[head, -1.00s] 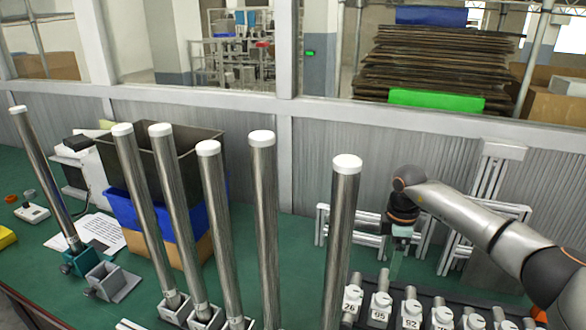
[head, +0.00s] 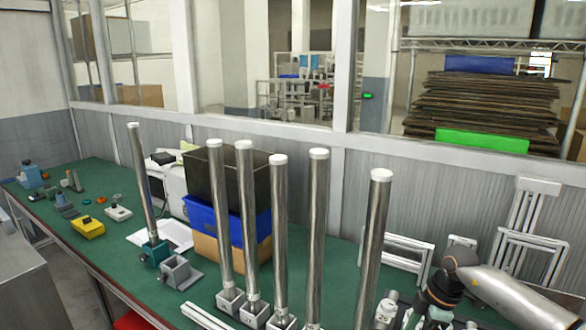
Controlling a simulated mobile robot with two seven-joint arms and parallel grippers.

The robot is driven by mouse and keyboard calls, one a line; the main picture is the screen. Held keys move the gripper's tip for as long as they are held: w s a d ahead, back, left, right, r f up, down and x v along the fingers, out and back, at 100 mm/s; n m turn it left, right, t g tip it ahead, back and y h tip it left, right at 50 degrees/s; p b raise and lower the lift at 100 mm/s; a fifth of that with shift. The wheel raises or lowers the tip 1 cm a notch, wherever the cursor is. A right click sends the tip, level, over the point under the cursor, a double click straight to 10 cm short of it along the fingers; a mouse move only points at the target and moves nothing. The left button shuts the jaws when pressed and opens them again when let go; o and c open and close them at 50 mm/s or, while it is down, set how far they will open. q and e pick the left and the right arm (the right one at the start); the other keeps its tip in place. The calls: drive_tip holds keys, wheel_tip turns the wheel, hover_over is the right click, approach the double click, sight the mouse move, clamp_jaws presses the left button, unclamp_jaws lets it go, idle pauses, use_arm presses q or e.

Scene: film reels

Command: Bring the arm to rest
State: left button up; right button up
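My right arm (head: 516,294) comes in from the lower right in the head view. Its wrist bends down over the right part of the green table, right of the rightmost metal tube. My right gripper (head: 436,318) is low at the bottom edge, dark and small, and partly cut off. I cannot tell whether its fingers are open or shut. No held thing shows there. My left arm and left gripper are not in view.
Several tall metal tubes with white caps, the rightmost (head: 373,235) nearest my arm, stand in small grey blocks. A numbered white-topped piece (head: 387,310) is beside my gripper. Grey frames (head: 397,257) stand behind. A blue crate (head: 205,218) and yellow box (head: 88,228) are left.

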drive_tip(key=s+a+f+n+y, duration=0.2)
drive_tip(key=a+f+y, duration=0.2)
drive_tip(key=a, duration=0.7)
drive_tip(key=s+a+r+m+t+y, duration=0.1)
drive_tip(key=s+a+r+t+y, duration=0.15)
drive_tip(key=a+y, duration=0.4)
drive_tip(key=s+a+r+t+y, duration=0.1)
drive_tip(key=s+a+t+y, duration=0.25)
drive_tip(key=a, duration=0.55)
drive_tip(key=s+d+f+m+t+h, duration=0.4)
drive_tip(key=d+f+m+t+h, duration=0.4)
drive_tip(key=d+m+h, duration=0.3)
drive_tip(key=s+d+f+m+g+h, duration=0.1)
drive_tip(key=s+d+f+m+g, duration=0.1)
drive_tip(key=s+f, duration=0.3)
drive_tip(key=s+d+f+m+g+h, duration=0.2)
drive_tip(key=s+d+f, duration=0.2)
drive_tip(key=s, duration=0.4)
drive_tip(key=shift+s+f+g, duration=0.4)
drive_tip(key=shift+f, duration=0.15)
